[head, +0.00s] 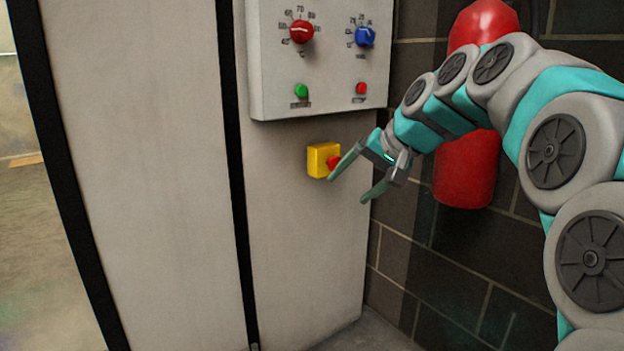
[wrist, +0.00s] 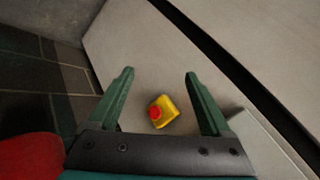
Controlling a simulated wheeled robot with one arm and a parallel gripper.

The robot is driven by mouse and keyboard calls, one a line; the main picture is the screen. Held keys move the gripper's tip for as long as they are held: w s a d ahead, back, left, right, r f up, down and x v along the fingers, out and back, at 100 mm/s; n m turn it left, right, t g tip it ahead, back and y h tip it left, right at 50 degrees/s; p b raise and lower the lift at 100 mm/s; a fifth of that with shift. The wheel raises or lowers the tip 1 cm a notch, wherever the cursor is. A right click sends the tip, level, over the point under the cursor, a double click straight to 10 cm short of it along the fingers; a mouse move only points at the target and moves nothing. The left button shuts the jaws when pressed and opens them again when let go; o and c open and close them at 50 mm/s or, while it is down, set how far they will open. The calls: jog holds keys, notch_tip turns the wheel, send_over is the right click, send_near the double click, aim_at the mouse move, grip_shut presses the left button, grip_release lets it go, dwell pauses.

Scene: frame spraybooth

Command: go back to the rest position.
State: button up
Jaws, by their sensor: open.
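My gripper (head: 347,180) is in front of the cabinet panel, with its two green fingers spread and nothing between them. In the head view one fingertip overlaps the edge of a yellow box with a red button (head: 322,160) on the panel; I cannot tell from this view how far apart they are. In the wrist view the fingers (wrist: 158,78) stand open, and the yellow box with its red button (wrist: 163,111) shows between their bases, on the panel behind. No rest position is marked in view.
A grey control box (head: 325,75) with a red knob (head: 301,31), a blue knob (head: 365,37) and two small buttons sticks out above. A red cylinder (head: 463,178) stands behind my arm by the dark block wall (head: 450,250). Open floor (head: 30,240) lies at the far left.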

jog(key=s+d+f+n+g+h+p, duration=0.1)
jog(key=s+d+f+g+h, duration=0.1)
jog(key=s+f, duration=0.6)
jog(key=s+d+f+n+g+h+p, duration=0.1)
jog(key=s+f, duration=0.7)
jog(key=s, duration=1)
jog(key=s+d+f+g+h+p, duration=0.1)
jog(key=s+d+f+g, duration=0.3)
jog(key=s+f, duration=0.4)
jog(key=s+g+h, duration=0.1)
jog(key=s, duration=0.4)
jog(key=shift+f+n+h, duration=0.3)
jog(key=shift+n+h, duration=0.1)
jog(key=shift+w, duration=0.1)
